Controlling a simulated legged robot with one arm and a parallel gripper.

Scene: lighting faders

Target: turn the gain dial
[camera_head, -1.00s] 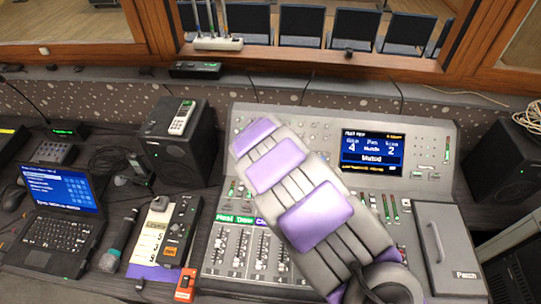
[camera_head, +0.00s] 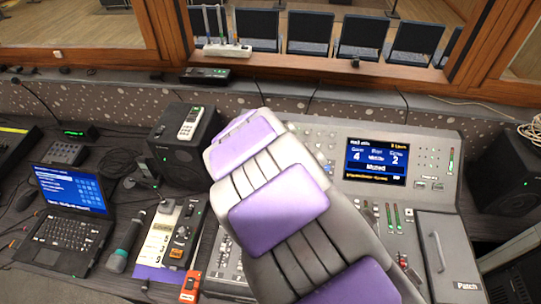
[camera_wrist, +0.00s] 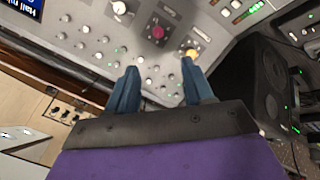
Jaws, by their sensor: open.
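The mixing console (camera_head: 420,198) stands in the middle of the head view, its centre hidden behind my purple and grey arm. Its screen (camera_head: 376,160) reads something like "Gain 4". In the wrist view, a white knob (camera_wrist: 119,8), a red knob (camera_wrist: 158,32) and a yellow knob (camera_wrist: 190,53) show on the panel. I cannot tell which is the gain dial. My gripper (camera_wrist: 160,68) is open and empty. Its two blue fingers point at the panel, with the red knob beyond the gap and the yellow one by the right fingertip. The fingers are hidden in the head view.
A speaker (camera_head: 180,140) with a handset on top stands left of the console, and another speaker (camera_head: 502,165) stands right. A laptop (camera_head: 70,205), a microphone (camera_head: 125,240) and a small orange device (camera_head: 190,287) lie to the left. A grey Patch box (camera_head: 450,255) sits at the console's right.

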